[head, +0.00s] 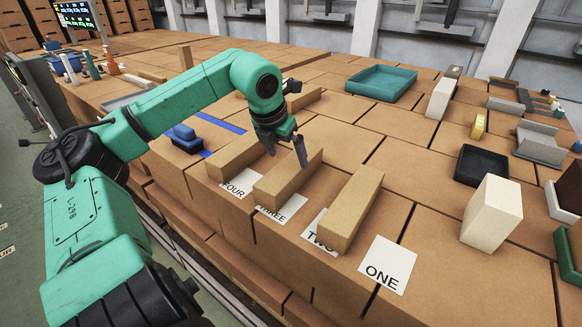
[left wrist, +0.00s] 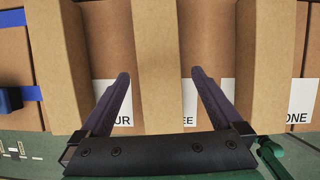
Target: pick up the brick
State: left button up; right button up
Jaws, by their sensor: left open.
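Three long tan bricks lie side by side by the labelled cards: a left brick (head: 228,152) by FOUR, a middle brick (head: 283,187) by THREE and a right brick (head: 350,210) by TWO. The ONE card (head: 387,265) is bare. My left gripper (head: 285,149) is open over the middle brick. In the left wrist view, the fingers of my left gripper (left wrist: 160,76) lie on either side of the middle brick (left wrist: 157,50), with visible gaps to it. The left brick (left wrist: 72,60) and right brick (left wrist: 264,60) lie outside the fingers. My right gripper is not in view.
A teal tray (head: 381,83) lies at the back. A white block (head: 491,213), a black tray (head: 481,165) and a grey holder (head: 540,143) stand at the right. A blue object (head: 186,138) sits left of the bricks, near blue tape. The surface's front edge is close.

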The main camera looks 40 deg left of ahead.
aim_at(291, 164)
pick_arm(q)
jog(key=shift+w+a+f+p, duration=0.15)
jog(key=shift+w+f+p, duration=0.85)
jog(key=shift+p, duration=0.25)
jog(key=f, duration=0.2)
jog(key=shift+w+a+f, duration=0.2)
jog(key=shift+f, duration=0.35)
jog(key=shift+w, duration=0.15)
grip_shut()
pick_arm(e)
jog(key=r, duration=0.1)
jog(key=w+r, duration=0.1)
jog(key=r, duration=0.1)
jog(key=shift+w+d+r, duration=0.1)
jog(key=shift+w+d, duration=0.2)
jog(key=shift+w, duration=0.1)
